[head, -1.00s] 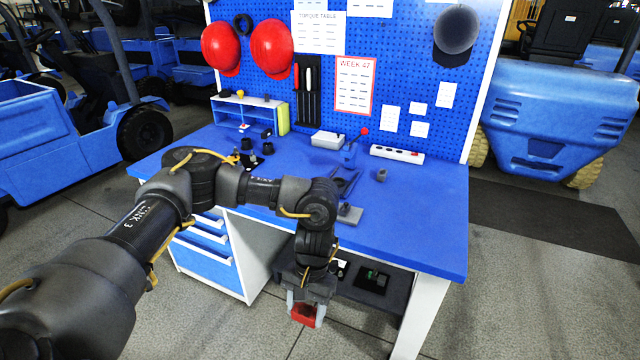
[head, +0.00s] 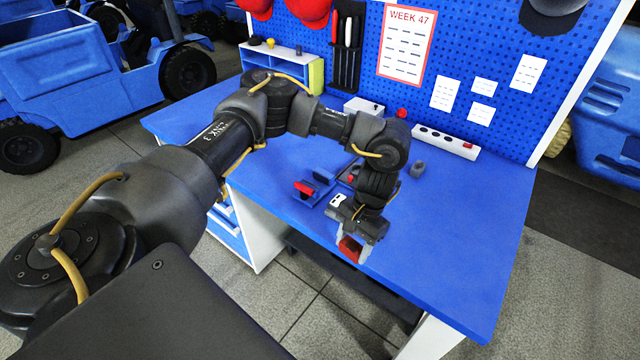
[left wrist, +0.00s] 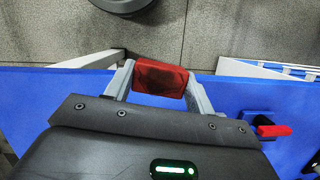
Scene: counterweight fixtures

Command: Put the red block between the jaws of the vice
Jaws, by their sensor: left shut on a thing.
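The red block (head: 348,249) is held between the fingertips of my left gripper (head: 352,251), which is shut on it. In the left wrist view the red block (left wrist: 160,79) spans the two grey fingers, with floor behind it. In the head view it shows by the bench's front edge; its height is unclear. A low blue fixture (head: 322,183) with a red piece at its front, seemingly the vice, stands on the bench left of the gripper. Its jaw gap cannot be made out. A red-fronted blue part (left wrist: 258,118) also shows at right in the left wrist view. My right gripper is out of view.
The blue bench top (head: 455,230) is clear on the right. A power strip (head: 447,142), a small grey part (head: 417,169) and a white box (head: 363,107) lie farther back. A shelf (head: 283,66) and the pegboard (head: 470,60) close the back.

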